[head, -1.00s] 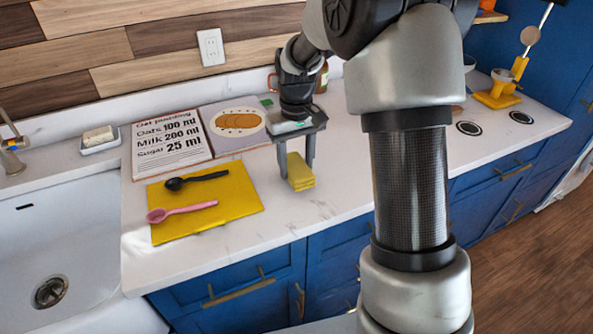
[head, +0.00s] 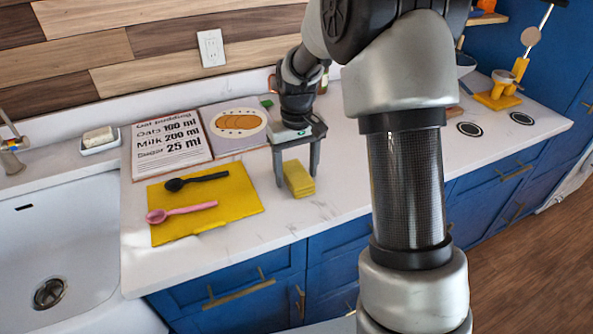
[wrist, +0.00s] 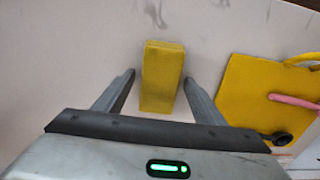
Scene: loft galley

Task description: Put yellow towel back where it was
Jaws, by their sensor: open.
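The folded yellow towel (head: 299,175) lies on the white counter, to the right of the yellow mat. My gripper (head: 297,181) is open above the counter, with its fingers pointing down around the towel's position in the head view. In the wrist view the towel (wrist: 162,78) shows ahead of and between the two open fingertips of my gripper (wrist: 158,78). No contact between fingers and towel is visible.
A yellow mat (head: 240,204) holds a black spoon (head: 197,180) and a pink spoon (head: 182,211). The sink (head: 50,240) is at left. A yellow stand (head: 497,99) is at far right. The counter front is clear.

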